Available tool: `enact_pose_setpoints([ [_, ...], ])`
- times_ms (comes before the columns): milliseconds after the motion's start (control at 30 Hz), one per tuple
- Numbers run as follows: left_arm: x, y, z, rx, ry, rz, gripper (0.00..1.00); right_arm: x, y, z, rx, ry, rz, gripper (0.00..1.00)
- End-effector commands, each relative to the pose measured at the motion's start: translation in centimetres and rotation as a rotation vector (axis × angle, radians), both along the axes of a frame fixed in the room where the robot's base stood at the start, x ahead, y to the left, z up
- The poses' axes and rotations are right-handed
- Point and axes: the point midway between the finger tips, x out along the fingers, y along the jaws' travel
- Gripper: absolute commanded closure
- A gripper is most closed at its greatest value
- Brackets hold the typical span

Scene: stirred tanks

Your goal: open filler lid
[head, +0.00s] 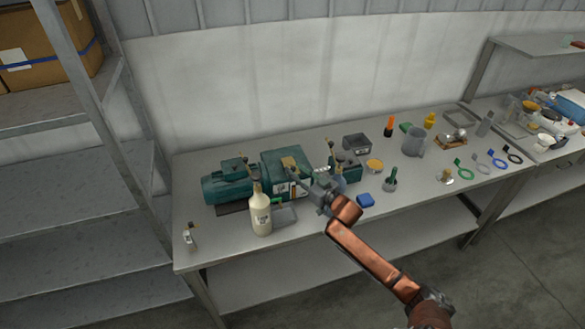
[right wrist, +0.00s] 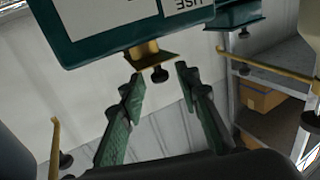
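A teal tank (head: 287,160) stands on the bench with a brass lid (head: 290,163) on its top. In the right wrist view the tank (right wrist: 95,25) appears upside down, with a white label; the brass lid (right wrist: 148,54) carries a small black knob (right wrist: 160,74). My right gripper (head: 299,178) reaches in from the right at the height of the tank's top. In the right wrist view its two green fingers (right wrist: 158,84) are apart, with the knob just past or between the tips; I cannot tell contact. My left gripper is not in view.
A cream bottle (head: 261,212) stands close in front of the tank. A teal cylindrical unit (head: 228,185) is to its left, a smaller teal box (head: 346,172) to its right. A blue block (head: 365,200) lies near the front edge. The bench's left end is mostly clear.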

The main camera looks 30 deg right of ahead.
Motion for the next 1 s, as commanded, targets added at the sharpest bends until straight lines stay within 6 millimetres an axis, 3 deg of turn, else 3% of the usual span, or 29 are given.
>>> enact_pose_setpoints([
  [200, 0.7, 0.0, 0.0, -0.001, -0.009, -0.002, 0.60, 1.7, 0.4, 0.0, 0.000, 0.000, 0.002, 0.70],
  [467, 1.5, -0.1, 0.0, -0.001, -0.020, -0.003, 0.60, 1.8, 0.4, 0.0, 0.000, 0.001, 0.003, 0.70],
  [900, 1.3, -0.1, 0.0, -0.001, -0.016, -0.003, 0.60, 1.8, 0.4, 0.0, 0.000, 0.001, 0.002, 1.00],
  [1000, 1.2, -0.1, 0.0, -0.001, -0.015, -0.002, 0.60, 1.8, 0.4, 0.0, 0.000, 0.001, 0.002, 1.00],
])
